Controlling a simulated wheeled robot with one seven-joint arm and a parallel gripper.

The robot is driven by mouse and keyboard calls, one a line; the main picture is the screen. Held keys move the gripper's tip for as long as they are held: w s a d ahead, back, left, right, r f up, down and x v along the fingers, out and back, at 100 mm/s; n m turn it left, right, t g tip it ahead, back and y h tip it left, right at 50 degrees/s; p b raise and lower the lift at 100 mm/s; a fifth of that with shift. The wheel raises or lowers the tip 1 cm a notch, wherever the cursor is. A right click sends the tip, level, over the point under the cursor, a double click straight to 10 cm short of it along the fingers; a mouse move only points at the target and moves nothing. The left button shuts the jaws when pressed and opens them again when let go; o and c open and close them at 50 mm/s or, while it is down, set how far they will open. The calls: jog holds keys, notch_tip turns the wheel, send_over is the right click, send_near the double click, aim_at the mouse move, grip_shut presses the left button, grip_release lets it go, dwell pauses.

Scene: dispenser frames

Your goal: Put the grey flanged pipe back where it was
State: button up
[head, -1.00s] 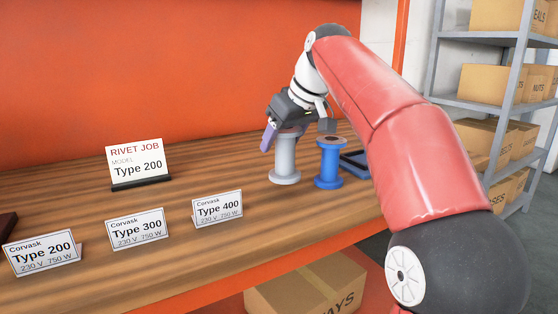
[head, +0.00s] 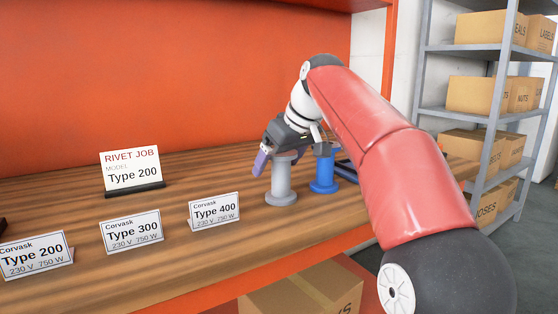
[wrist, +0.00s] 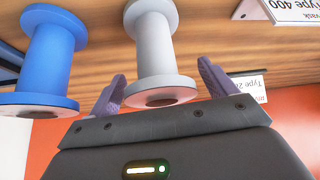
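The grey flanged pipe (head: 281,182) is upright at the right part of the wooden workbench, in front and to the left of the blue flanged pipe (head: 323,176). My gripper (head: 280,158) comes down from above with its purple fingers on either side of the grey pipe's top flange. In the wrist view the grey pipe (wrist: 153,48) sits between the fingertips (wrist: 162,85), with little or no gap at the flange. The blue pipe (wrist: 47,55) stands apart on the left there. I cannot tell whether the grey pipe's base touches the bench.
A Rivet Job sign (head: 132,170) stands at the back of the bench (head: 60,198). Cards for Type 200 (head: 36,256), Type 300 (head: 132,231) and Type 400 (head: 214,212) line the front. A dark frame (head: 347,169) lies behind the blue pipe. Shelving (head: 488,120) stands right.

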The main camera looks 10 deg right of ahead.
jog(key=shift+r, duration=0.3)
jog(key=p+v, duration=0.3)
jog(key=v, duration=0.8)
jog(key=shift+s+r, duration=0.2)
jog(key=shift+r, duration=0.1)
jog(key=s+a+f+m+h, duration=0.2)
jog(key=s+a+f, duration=0.35)
jog(key=f, duration=0.25)
jog(key=s+d+f+m, duration=0.1)
jog(key=s+f+m, duration=0.1)
jog(key=s+f, duration=0.7)
jog(key=s+d+f+m+h, duration=0.1)
jog(key=s+d+f, duration=0.1)
jog(key=s+f, duration=0.7)
notch_tip(320, 180, down, 6)
jog(key=shift+s+r+m, duration=0.2)
jog(key=shift+m, duration=0.2)
